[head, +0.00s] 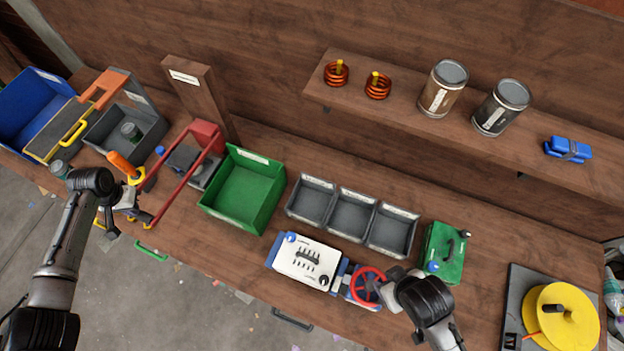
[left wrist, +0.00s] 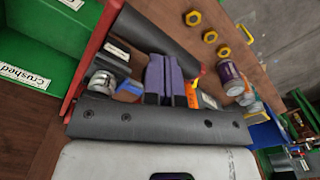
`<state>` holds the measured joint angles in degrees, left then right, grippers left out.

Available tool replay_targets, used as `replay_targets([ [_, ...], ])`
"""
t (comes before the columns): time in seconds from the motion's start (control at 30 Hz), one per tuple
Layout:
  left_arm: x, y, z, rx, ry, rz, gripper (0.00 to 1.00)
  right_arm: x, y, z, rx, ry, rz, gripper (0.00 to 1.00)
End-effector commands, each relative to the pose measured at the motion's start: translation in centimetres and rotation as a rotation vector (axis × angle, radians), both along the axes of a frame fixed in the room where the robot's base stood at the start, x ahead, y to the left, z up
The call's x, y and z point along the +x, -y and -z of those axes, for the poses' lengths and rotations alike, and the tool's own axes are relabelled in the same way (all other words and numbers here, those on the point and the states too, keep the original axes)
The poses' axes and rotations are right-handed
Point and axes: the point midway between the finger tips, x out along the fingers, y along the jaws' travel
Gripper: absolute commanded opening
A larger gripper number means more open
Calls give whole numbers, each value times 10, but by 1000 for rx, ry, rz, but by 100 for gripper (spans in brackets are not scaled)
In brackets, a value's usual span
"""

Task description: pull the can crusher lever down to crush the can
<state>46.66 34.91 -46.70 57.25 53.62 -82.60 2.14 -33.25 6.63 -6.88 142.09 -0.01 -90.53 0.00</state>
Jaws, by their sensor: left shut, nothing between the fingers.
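The can crusher (head: 185,160) stands left of the green bin, with a long red lever frame (head: 172,187) reaching forward from its red block. In the left wrist view the red lever (left wrist: 92,55) runs along the left, and a dark bar (left wrist: 158,38), apparently its grip, lies just beyond my fingers. A silver can (left wrist: 103,82) shows beside the lever, partly hidden. My left gripper (head: 136,210) is at the lever's front end; its purple fingers (left wrist: 166,78) are together and empty. Contact with the bar is unclear. My right gripper (head: 378,290) is by a red handwheel; its fingers are unclear.
The green bin (head: 240,192), labelled "Crushed" in the left wrist view (left wrist: 25,75), is right of the crusher. An orange-handled tool (head: 122,164), a grey tray (head: 145,135) and a blue bin (head: 30,105) crowd the left. A wooden post (head: 200,95) rises behind.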

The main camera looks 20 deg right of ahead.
Motion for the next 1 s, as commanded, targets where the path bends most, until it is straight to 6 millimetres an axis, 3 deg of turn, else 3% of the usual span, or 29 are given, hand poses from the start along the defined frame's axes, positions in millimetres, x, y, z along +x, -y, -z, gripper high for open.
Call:
replay_targets([
  [0.63,-4,-2,48,1,-4,0,0,0,2,27,-7,0,-4,57],
  [1.0,-4,-3,52,0,-3,1,0,0,3,29,-9,0,-6,57],
])
